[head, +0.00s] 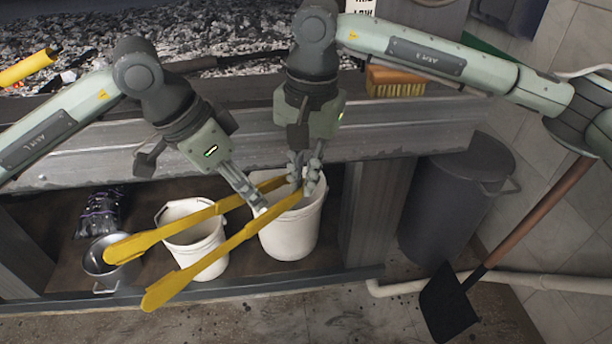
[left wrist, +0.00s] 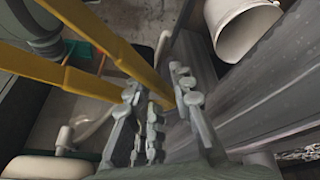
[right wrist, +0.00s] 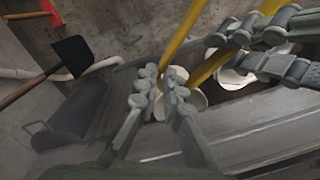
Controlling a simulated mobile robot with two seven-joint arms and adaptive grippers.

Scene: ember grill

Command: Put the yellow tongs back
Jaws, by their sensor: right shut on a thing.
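The yellow tongs (head: 186,224) hang in the air, spread open, in front of the grill's front panel. Their two long arms point down and left in the head view, over the buckets. My right gripper (head: 307,174) is shut on them near their upper right end. My left gripper (head: 259,207) is beside the tongs' arms, with its fingers apart. In the left wrist view the tongs (left wrist: 88,75) run toward the space between its fingers; I cannot tell whether they touch. The right wrist view shows the tongs (right wrist: 182,32) ending at my right fingers.
White buckets (head: 290,232) (head: 196,250) and a metal pot (head: 108,270) stand on the shelf below. A dark bin (head: 450,210) and a shovel (head: 449,302) are at the right. A brush (head: 397,82) lies on the ledge. Another yellow-handled tool (head: 27,68) lies over the coals.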

